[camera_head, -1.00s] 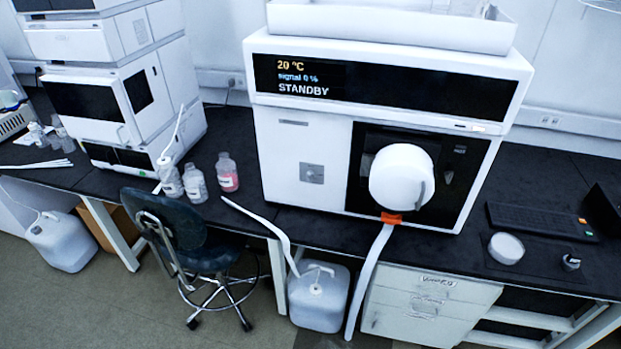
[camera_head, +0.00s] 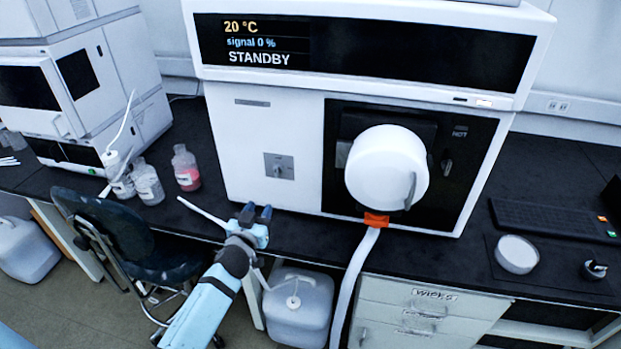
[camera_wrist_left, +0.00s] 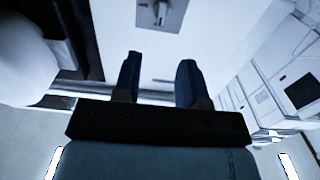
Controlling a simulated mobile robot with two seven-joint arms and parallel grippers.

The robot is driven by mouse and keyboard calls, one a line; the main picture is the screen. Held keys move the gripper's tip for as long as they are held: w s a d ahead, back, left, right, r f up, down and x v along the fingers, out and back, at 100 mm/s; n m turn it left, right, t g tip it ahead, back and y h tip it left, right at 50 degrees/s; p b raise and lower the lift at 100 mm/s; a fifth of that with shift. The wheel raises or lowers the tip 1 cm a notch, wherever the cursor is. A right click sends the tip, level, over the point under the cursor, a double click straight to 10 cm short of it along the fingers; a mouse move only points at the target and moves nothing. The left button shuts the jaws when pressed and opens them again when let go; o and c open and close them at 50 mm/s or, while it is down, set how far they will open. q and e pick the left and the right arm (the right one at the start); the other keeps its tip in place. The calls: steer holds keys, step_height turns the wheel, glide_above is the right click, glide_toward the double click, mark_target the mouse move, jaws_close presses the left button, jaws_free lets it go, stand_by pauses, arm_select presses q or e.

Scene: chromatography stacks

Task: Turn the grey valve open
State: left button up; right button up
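The grey valve (camera_head: 279,166) is a small lever on a square plate on the white left front panel of the instrument (camera_head: 240,125). It also shows at the top edge of the left wrist view (camera_wrist_left: 160,12), where its upper part is cut off. My left gripper (camera_head: 257,213) is in front of the instrument, below and a little left of the valve, and does not touch it. In the left wrist view its two dark fingers (camera_wrist_left: 160,60) stand apart with nothing between them. My right gripper is not in view.
A round white cover (camera_head: 387,168) juts from the instrument's dark right panel, with a white hose (camera_head: 352,285) below it. Several bottles (camera_head: 186,168) stand on the bench to the left. A chair (camera_head: 115,230) and a jug (camera_head: 298,308) are below the bench edge.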

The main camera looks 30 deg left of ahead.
mark_target(276, 174)
arm_select(q)
steer(key=x, duration=1.4)
steer(key=shift+a+r+p, duration=0.25)
steer(key=shift+r+p, duration=0.05)
steer(key=shift+p, duration=0.1)
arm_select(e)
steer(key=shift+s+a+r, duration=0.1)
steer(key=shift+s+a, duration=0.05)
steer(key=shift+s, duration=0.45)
arm_select(q)
jaws_close()
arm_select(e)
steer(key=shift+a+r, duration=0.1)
